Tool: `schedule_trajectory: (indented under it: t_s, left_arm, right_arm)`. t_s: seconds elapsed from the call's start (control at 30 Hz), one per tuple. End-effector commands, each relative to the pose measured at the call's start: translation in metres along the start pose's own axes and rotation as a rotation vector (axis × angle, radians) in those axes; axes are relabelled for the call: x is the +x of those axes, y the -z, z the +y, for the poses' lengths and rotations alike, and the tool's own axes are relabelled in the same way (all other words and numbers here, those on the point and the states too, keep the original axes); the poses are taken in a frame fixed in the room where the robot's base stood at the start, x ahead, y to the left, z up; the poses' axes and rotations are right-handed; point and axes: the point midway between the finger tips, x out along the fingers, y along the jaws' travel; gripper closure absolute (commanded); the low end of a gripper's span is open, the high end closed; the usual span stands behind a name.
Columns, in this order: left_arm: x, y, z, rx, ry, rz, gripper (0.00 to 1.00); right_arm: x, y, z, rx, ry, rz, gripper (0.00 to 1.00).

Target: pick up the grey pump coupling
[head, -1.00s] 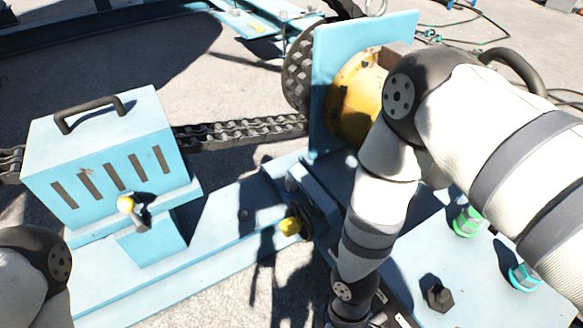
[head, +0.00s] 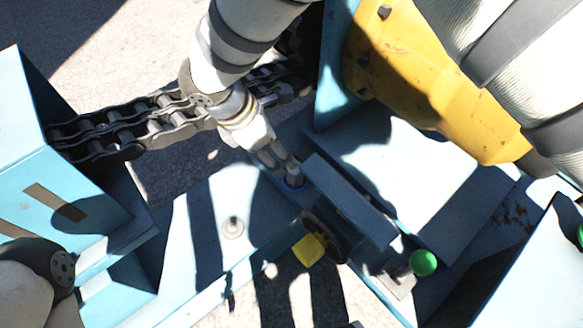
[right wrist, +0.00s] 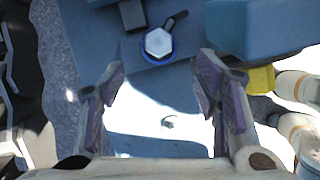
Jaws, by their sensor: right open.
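A grey hex-headed piece with a blue ring at its base, which looks like the grey pump coupling (head: 293,181), stands on the blue frame beside a dark blue block. In the right wrist view the grey coupling (right wrist: 158,42) shows from above, just beyond the fingertips and roughly centred between them. My right gripper (head: 283,163) comes down from the upper left, close to it. In the right wrist view the right gripper (right wrist: 158,72) is open, with nothing between its purple-lined fingers. Whether a finger touches the coupling I cannot tell. My left gripper is out of view.
The dark blue block (head: 350,198) stands close on the coupling's right. A heavy chain (head: 150,126) runs behind. A yellow housing (head: 420,85) stands at upper right.

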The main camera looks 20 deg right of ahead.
Motion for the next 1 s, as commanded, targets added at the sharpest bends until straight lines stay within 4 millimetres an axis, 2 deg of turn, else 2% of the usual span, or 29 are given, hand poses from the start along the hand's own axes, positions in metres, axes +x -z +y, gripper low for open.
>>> schedule_trajectory:
  t_s: [0.3,0.47,0.63,0.73,0.93,0.97,1.0]
  left_arm:
    - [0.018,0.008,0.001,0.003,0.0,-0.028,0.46]
    - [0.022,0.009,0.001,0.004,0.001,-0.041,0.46]
    - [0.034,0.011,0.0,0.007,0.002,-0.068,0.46]
    - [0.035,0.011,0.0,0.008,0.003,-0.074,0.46]
    - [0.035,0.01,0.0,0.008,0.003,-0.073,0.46]
    - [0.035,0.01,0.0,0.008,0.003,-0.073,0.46]
    - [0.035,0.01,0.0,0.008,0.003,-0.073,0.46]
  right_arm:
    - [0.062,0.003,-0.001,-0.001,0.006,0.001,0.43]
    - [0.081,0.002,-0.001,0.001,0.006,0.001,0.43]
    - [0.116,0.0,-0.001,0.0,0.008,0.002,0.43]
    - [0.125,-0.001,0.0,0.0,0.004,0.002,0.43]
    - [0.124,-0.002,0.0,0.001,0.001,0.001,0.43]
    - [0.124,-0.002,0.0,0.001,0.001,0.001,0.45]
    - [0.124,-0.002,0.0,0.001,0.001,0.001,0.54]
